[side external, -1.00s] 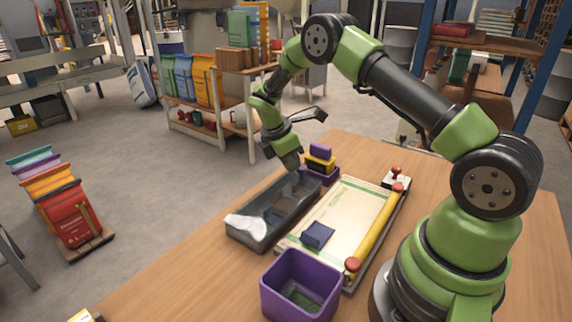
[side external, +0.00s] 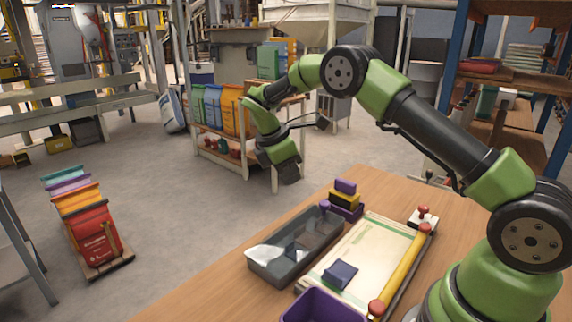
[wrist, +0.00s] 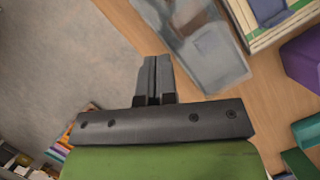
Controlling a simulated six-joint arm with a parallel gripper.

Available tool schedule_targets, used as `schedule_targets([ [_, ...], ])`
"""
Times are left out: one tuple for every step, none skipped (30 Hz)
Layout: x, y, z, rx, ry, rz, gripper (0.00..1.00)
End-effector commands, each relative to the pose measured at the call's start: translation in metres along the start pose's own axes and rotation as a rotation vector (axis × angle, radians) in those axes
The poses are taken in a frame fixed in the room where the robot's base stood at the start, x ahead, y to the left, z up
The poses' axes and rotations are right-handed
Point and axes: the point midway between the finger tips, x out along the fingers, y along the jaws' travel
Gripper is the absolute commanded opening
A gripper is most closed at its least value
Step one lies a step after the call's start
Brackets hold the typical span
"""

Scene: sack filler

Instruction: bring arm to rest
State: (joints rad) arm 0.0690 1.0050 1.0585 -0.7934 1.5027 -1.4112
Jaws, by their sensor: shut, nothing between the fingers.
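My gripper (side external: 284,186) hangs in the air beyond the far-left edge of the wooden table, fingers pointing down. In the wrist view my gripper (wrist: 152,62) shows its two fingers together with nothing between them. It is apart from everything on the table. The grey tray (side external: 268,272) lies to the lower right of it, with a crumpled whitish item (side external: 279,256) at its near end. The tray (wrist: 228,88) also shows in the wrist view, beyond the fingers.
A board with a yellow roller (side external: 404,266) and a dark blue pouch (side external: 340,275) lies right of the tray. A purple bin (side external: 322,306) stands in front. Stacked purple and yellow blocks (side external: 344,198) stand at the tray's far end. Shelves with sacks (side external: 213,108) stand behind.

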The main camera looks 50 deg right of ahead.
Motion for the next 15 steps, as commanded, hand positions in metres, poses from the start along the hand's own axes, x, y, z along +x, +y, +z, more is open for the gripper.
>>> schedule_targets([
  [-0.008, 0.001, -0.001, 0.0, 0.002, 0.004, 0.0],
  [-0.012, 0.001, -0.001, 0.0, 0.001, 0.003, 0.0],
  [-0.016, 0.001, 0.0, -0.001, 0.001, 0.004, 0.0],
  [-0.019, 0.001, 0.0, -0.001, 0.001, 0.003, 0.0],
  [-0.021, 0.001, 0.0, -0.001, 0.001, 0.003, 0.0],
  [-0.025, 0.0, 0.0, 0.004, 0.004, 0.003, 0.0],
  [-0.028, -0.001, 0.001, 0.01, 0.008, 0.005, 0.0],
  [-0.032, -0.002, 0.002, 0.019, 0.014, 0.008, 0.0],
  [-0.039, -0.004, 0.003, 0.039, 0.028, 0.015, 0.0],
  [-0.046, -0.007, 0.005, 0.059, 0.042, 0.021, 0.0],
  [-0.053, -0.01, 0.007, 0.085, 0.059, 0.028, 0.0],
  [-0.065, -0.015, 0.011, 0.126, 0.088, 0.038, 0.0],
  [-0.074, -0.02, 0.014, 0.162, 0.112, 0.046, 0.0],
  [-0.084, -0.026, 0.018, 0.202, 0.139, 0.054, 0.0],
  [-0.097, -0.036, 0.022, 0.258, 0.178, 0.062, 0.0],
])
